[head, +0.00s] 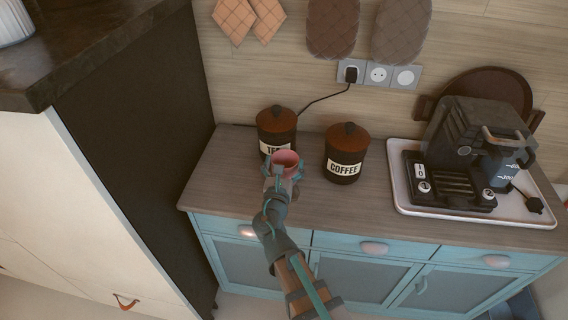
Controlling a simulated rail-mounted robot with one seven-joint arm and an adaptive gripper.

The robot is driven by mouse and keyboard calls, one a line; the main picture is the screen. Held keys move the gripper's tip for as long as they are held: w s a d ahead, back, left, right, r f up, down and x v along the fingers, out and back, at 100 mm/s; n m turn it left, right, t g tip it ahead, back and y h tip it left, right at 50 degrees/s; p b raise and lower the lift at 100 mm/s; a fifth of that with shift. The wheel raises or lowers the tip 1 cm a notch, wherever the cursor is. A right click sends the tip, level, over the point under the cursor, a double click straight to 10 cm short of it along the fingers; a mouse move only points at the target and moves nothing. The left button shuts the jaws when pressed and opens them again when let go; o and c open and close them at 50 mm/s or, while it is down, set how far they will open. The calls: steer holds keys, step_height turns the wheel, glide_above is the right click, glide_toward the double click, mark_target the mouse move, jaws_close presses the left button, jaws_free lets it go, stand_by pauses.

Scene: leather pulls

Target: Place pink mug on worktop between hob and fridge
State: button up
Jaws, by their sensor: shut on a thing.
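The pink mug (286,158) is at the end of my arm, over the wooden worktop (232,172) and in front of the tea canister. My gripper (284,172) is shut on the mug. The mug's open rim faces up toward the camera, and its lower part is hidden by my gripper. I cannot tell whether its base touches the worktop. The hob and a fridge are not clearly recognisable; a tall pale cabinet (75,200) with a dark side stands at the left.
A white tray (400,185) with a dark coffee machine (470,140) is at the right. The worktop left of the mug is clear. A black cord (325,98) runs to the wall socket.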

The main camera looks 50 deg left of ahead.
steer(key=shift+f, duration=0.2)
steer(key=o, duration=1.2)
steer(key=shift+r, duration=0.2)
steer(key=shift+s+d, duration=0.1)
steer(key=b+v, duration=0.1)
steer(key=v, duration=0.8)
steer(key=shift+s+d+r, duration=0.1)
steer(key=p, duration=0.4)
steer(key=shift+r, duration=0.15)
